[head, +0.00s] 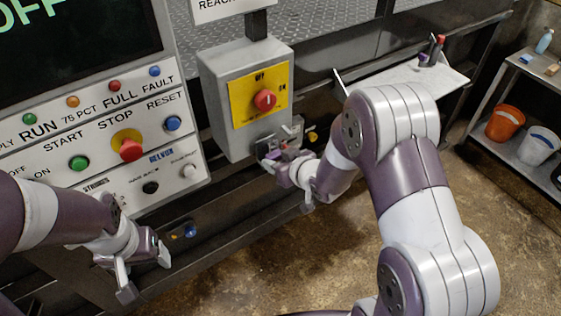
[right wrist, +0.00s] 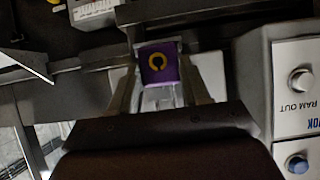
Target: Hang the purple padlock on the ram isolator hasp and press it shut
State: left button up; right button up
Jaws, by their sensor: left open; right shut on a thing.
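The purple padlock (right wrist: 170,76), with a yellow ring mark, sits between the fingers of my right gripper (right wrist: 162,88) in the right wrist view. In the head view my right gripper (head: 277,158) is shut on it just below the grey isolator box (head: 226,112). The box carries a yellow plate (head: 246,88) and a red rotary knob (head: 265,100). The hasp and the padlock's shackle are too small and covered to make out, so I cannot tell whether they touch. My left gripper (head: 144,274) is open and empty, low at the left.
The control panel (head: 75,150) with buttons stands left of the isolator box. A pale shelf (head: 400,80) with small items is behind my right arm. A rack with an orange bucket (head: 505,122) and a white bucket (head: 538,146) stands at far right.

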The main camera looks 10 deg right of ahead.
jog(key=shift+w+a, duration=0.2)
jog(key=shift+w, duration=0.3)
jog(key=shift+w+a, duration=0.2)
jog(key=shift+w, duration=0.3)
jog(key=shift+f+b, duration=0.2)
jog(key=shift+b, duration=0.15)
jog(key=o, duration=1)
jog(key=shift+c, duration=0.3)
jog(key=shift+s+r, duration=0.1)
jog(key=shift+s+d+r+p, duration=0.15)
jog(key=shift+s+r+p, duration=0.05)
jog(key=shift+p, duration=0.15)
jog(key=p+v, duration=0.3)
jog(key=v, duration=0.2)
jog(key=shift+s+r, duration=0.2)
jog(key=shift+s+d, duration=0.15)
jog(key=shift+s, duration=0.2)
